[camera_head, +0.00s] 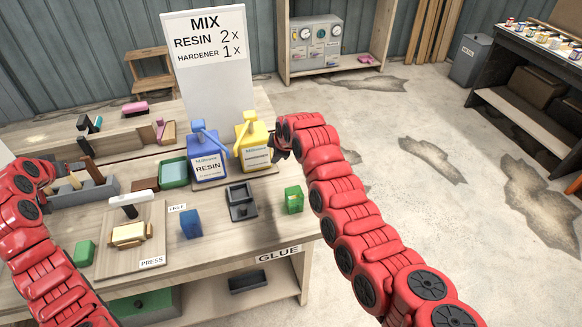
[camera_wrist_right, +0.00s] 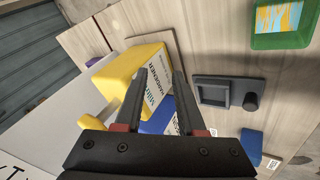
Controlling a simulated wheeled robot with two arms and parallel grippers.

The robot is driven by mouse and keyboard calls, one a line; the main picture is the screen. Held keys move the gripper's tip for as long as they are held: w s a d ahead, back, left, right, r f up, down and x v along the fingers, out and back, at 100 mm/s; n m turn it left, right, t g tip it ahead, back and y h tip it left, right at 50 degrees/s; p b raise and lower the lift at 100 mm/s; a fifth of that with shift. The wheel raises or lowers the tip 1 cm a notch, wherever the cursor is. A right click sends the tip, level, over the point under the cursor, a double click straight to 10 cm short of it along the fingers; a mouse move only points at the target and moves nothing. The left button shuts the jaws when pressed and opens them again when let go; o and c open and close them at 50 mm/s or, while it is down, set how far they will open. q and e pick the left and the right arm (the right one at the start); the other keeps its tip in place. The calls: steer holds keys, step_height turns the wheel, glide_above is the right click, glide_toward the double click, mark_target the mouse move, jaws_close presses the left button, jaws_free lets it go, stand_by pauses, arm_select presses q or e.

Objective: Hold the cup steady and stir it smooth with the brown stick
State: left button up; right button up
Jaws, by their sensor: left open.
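The cup appears to be a small green square container (camera_head: 294,199) on the bench near its right front edge. In the right wrist view, the green container (camera_wrist_right: 284,22) holds a streaky blue and yellow surface. A dark brown stick (camera_head: 91,168) stands tilted in a grey box at the left. My left gripper (camera_head: 50,189) is open beside that box, partly hidden by its arm. My right gripper (camera_wrist_right: 171,72) is open, with the yellow hardener bottle showing beyond its fingers. In the head view, my right gripper (camera_head: 281,148) is beside that bottle, above and behind the green container.
A blue resin bottle (camera_head: 207,157) and a yellow hardener bottle (camera_head: 252,143) stand behind a dark grey scale-like tray (camera_head: 241,203). A blue block (camera_head: 191,224), green tray (camera_head: 173,173) and wooden press board (camera_head: 126,257) stand nearby. Bare bench surrounds the green container.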

steer(key=s+d+r+n+g+h, duration=0.2)
steer(key=s+r+g, duration=0.1)
steer(key=s, duration=0.3)
steer(key=s+d+r+n+g+h, duration=0.2)
steer(key=s+d+r+n, duration=0.1)
steer(key=s, duration=0.3)
glide_toward(299, 212)
steer(key=shift+g, duration=0.3)
steer(key=f, duration=0.4)
steer(key=w+f, duration=0.1)
steer(key=f, duration=0.2)
steer(key=shift+d, duration=0.25)
steer(key=shift+c, duration=0.3)
jaws_close()
